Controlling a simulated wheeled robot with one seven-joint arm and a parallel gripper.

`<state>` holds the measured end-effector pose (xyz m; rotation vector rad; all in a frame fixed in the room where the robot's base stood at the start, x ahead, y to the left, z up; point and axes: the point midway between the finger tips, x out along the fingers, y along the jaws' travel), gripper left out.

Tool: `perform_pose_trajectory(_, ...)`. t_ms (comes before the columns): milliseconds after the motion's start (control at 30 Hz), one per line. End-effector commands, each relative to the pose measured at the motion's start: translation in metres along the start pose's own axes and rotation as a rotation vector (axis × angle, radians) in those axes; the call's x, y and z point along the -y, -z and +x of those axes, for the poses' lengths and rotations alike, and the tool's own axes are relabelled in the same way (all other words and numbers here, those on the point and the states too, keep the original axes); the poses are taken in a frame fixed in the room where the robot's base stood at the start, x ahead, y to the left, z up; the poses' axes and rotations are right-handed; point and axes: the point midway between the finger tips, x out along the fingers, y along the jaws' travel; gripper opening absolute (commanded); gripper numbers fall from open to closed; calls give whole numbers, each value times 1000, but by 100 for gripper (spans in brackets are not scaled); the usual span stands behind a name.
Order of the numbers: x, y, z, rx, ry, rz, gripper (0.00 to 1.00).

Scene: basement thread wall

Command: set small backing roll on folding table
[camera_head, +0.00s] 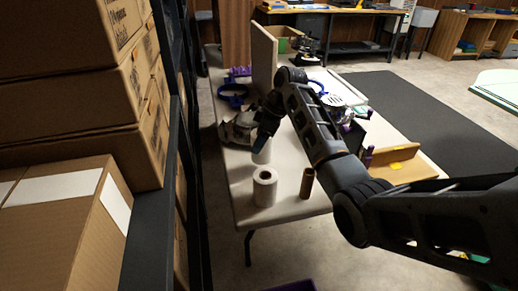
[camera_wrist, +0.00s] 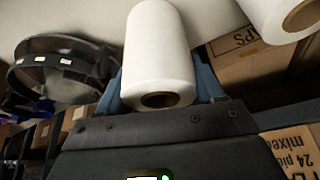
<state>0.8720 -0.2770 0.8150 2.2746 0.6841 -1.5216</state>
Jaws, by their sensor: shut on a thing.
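My gripper (camera_head: 264,141) is shut on a small white backing roll (camera_head: 262,154) above the near part of the folding table (camera_head: 287,208). The wrist view shows this roll (camera_wrist: 158,45) between the two blue fingers (camera_wrist: 162,88), its brown core end facing the camera. I cannot tell whether its far end touches the tabletop. A second white roll (camera_head: 264,188) stands upright on the table, just nearer the camera than the held roll. It also shows at the upper right of the wrist view (camera_wrist: 283,22).
A brown tube (camera_head: 307,183) stands right of the standing roll. A blue clamp-like item (camera_head: 232,96) and several tools lie farther back. Shelving with cardboard boxes (camera_head: 75,205) runs along the left.

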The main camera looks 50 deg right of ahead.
Motion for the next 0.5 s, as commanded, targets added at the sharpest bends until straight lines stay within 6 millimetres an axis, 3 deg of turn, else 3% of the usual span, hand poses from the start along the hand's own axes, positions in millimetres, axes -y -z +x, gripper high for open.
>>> perform_pose_trajectory(400, 1, -14, 38, 1, 1, 1, 33)
perform_pose_trajectory(500, 1, -14, 39, 0, -1, 0, 33)
